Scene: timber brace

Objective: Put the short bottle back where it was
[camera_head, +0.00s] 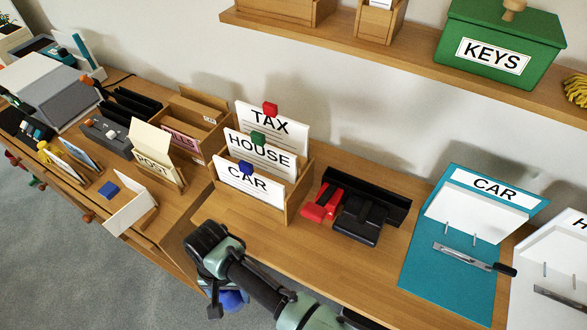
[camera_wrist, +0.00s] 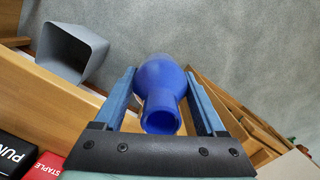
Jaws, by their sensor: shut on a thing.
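My gripper (camera_wrist: 158,84) is shut on a blue bottle (camera_wrist: 161,76), with one finger on each side of it. The bottle has a round body and a short open neck that faces the wrist camera. In the head view my gripper (camera_head: 216,303) points down in front of the desk's front edge, and part of the blue bottle (camera_head: 233,299) shows beside it, partly hidden by my arm. Grey floor lies beyond the bottle in the wrist view. No second bottle is clear in these views.
The wooden desk (camera_head: 235,226) holds a letter rack (camera_head: 292,199), a red stapler (camera_head: 322,203), a black punch (camera_head: 360,219) and a teal CAR clipboard (camera_head: 430,265). A grey bin (camera_wrist: 70,52) stands near the desk. The floor (camera_head: 60,245) in front is clear.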

